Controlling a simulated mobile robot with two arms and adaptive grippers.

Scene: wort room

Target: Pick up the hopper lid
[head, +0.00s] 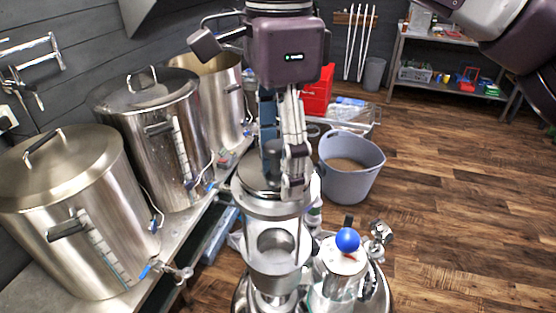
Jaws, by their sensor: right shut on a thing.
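The hopper (272,243) is a clear and metal cylinder standing upright at the bottom centre. The hopper lid (250,180) is a round metallic disc with a dark upright knob, at the hopper's top. Whether it rests on the rim or sits slightly above it, I cannot tell. My right gripper (283,168) comes down from above, its fingers shut on the lid's knob and hiding part of it and of the lid's right side. My left gripper is not in view.
Large steel kettles (75,215) stand in a row on a bench at left. A grey tub (350,170) stands on the floor behind right. A steel vessel with a blue ball (347,240) is close at the hopper's right. The wood floor (470,200) at right is clear.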

